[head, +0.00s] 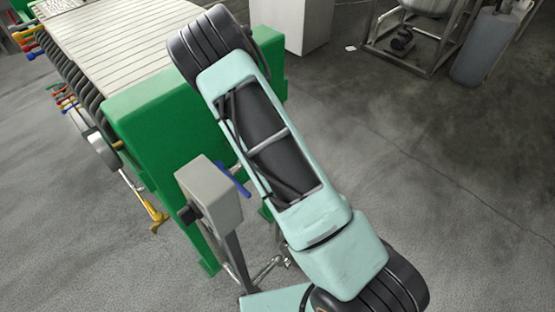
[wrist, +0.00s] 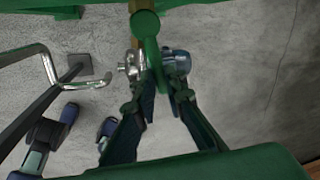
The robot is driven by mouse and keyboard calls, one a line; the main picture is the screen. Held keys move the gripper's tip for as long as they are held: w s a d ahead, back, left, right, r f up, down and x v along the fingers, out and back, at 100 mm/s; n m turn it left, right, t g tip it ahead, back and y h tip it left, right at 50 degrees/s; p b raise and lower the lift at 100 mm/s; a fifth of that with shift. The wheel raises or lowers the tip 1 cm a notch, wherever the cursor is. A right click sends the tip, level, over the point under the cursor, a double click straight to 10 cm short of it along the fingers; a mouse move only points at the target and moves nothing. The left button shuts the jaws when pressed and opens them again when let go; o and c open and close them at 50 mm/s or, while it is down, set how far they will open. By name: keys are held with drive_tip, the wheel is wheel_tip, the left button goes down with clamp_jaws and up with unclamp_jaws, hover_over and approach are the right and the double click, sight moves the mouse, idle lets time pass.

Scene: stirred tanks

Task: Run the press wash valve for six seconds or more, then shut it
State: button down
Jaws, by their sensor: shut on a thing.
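In the wrist view, my gripper (wrist: 161,82) has its two dark fingers closed in around the lower end of a green rounded handle (wrist: 146,28). Silver valve fittings (wrist: 131,66) sit just left of the fingertips, and a blue-grey cylindrical part (wrist: 177,62) sits just right of them. The fingertips partly hide where the handle meets the fittings, so I cannot tell whether the valve is open or shut. In the head view, my arm hides the gripper and the valve beside the press's green end plate (head: 145,115).
The filter press's pale plate stack (head: 120,30) runs back from the green end, with coloured handles (head: 66,103) along its left side. A grey box on a post (head: 210,190) stands close left of my arm. Open concrete floor (head: 430,190) lies to the right.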

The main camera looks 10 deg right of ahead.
drive_tip(key=shift+a, duration=0.1)
drive_tip(key=c, duration=2.3)
unclamp_jaws()
drive_tip(key=shift+o, duration=0.2)
wheel_tip(320, 180, up, 12)
drive_tip(key=s+a, duration=0.1)
drive_tip(key=shift+s+a, duration=0.25)
drive_tip(key=shift+s, duration=0.1)
drive_tip(key=shift+f, duration=0.1)
